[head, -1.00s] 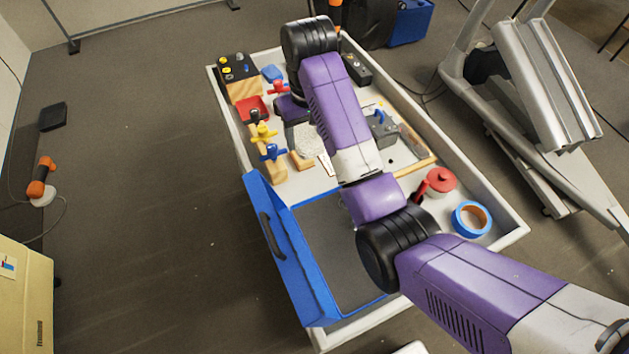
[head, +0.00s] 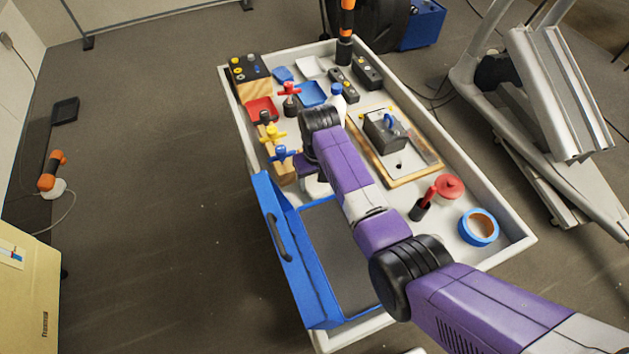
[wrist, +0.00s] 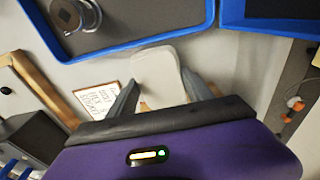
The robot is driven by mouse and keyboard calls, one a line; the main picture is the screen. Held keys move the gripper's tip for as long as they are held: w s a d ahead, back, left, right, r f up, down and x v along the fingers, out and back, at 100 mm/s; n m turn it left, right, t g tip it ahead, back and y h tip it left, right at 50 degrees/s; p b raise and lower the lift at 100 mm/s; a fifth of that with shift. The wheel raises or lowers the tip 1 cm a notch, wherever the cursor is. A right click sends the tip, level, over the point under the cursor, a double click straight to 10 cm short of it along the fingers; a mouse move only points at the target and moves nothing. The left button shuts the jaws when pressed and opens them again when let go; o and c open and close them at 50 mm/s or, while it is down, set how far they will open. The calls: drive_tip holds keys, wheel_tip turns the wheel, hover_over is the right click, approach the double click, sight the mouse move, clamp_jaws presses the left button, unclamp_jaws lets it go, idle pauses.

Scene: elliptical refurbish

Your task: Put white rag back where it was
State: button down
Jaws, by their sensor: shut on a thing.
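The white rag (wrist: 158,78) is a pale, flat, rounded piece between the two fingers of my gripper (wrist: 160,94) in the wrist view. My gripper is shut on it, and the rag sticks out past the fingertips toward a blue-rimmed tray with a dark floor (wrist: 130,22). Whether the rag touches the white surface below cannot be told. In the head view my arm hides most of the gripper and rag, near the coloured valve handles and the blue box (head: 292,262).
A printed card (wrist: 97,100) and a wooden frame (wrist: 42,90) lie to the left in the wrist view. The white table (head: 512,232) has raised edges. It carries a red-lidded pot (head: 450,187), blue tape (head: 478,228) and a grey device (head: 384,130).

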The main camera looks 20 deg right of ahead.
sight(316, 185)
drive_tip(key=shift+f, duration=0.6)
drive_tip(key=shift+c, duration=2.1)
unclamp_jaws()
drive_tip(key=shift+f, duration=0.1)
wheel_tip(316, 185, up, 12)
drive_tip(key=s, duration=0.1)
drive_tip(key=shift+s, duration=0.1)
